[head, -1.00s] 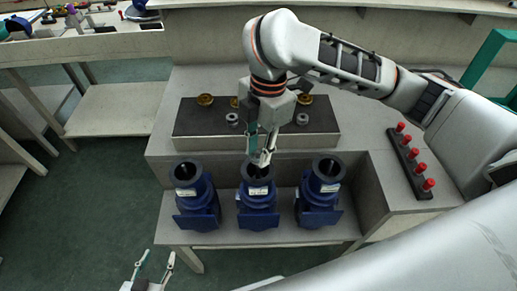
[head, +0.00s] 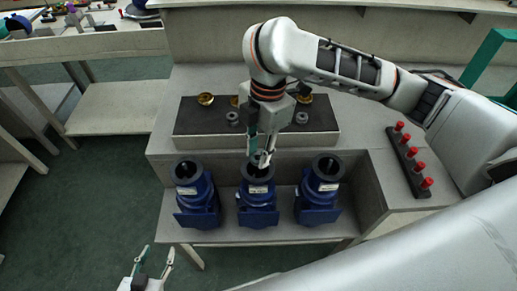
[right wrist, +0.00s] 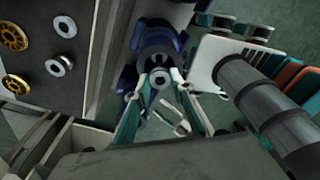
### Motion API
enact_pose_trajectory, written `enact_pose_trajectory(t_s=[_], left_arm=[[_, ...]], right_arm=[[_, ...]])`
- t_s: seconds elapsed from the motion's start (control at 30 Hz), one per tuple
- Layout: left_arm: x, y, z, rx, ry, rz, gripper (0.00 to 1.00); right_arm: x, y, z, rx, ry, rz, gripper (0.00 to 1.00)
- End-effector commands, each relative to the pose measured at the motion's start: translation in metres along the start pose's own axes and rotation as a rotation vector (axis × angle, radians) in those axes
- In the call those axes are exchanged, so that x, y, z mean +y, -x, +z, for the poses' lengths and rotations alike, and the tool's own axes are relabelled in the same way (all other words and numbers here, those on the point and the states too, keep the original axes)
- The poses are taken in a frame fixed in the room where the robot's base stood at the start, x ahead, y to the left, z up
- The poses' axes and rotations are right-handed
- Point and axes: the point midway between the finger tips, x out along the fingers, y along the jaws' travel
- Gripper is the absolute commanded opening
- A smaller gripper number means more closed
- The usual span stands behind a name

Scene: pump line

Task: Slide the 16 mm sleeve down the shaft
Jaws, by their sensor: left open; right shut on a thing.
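Three blue pump housings with dark open tops stand in a row on the low shelf: left (head: 196,197), middle (head: 257,205) and right (head: 319,195). My right gripper (head: 262,163) points down at the middle one, shut on a grey sleeve (head: 263,157). In the right wrist view the sleeve (right wrist: 160,78) is a ring between the fingertips, in front of the blue middle housing. The shaft is not clearly visible, and I cannot tell whether the sleeve is around it. My left gripper (head: 151,262) is open and empty at the bottom left, in front of the shelf.
A dark mat (head: 190,122) behind the pumps carries brass wheels (head: 205,99) and grey rings (head: 302,118). A dark strip (head: 408,165) with several red-topped pieces stands at the right. The floor at the left is clear.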

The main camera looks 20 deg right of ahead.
Motion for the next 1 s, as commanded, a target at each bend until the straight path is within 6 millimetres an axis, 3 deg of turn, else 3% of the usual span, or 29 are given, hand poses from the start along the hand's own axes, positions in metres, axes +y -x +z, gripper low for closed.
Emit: enact_pose_trajectory(t_s=[1.0], left_arm=[[-0.0003,0.0030,-0.0038,-0.002,0.000,0.001,0.42]], right_arm=[[-0.0001,-0.0096,0.0011,0.000,0.000,0.000,0.00]])
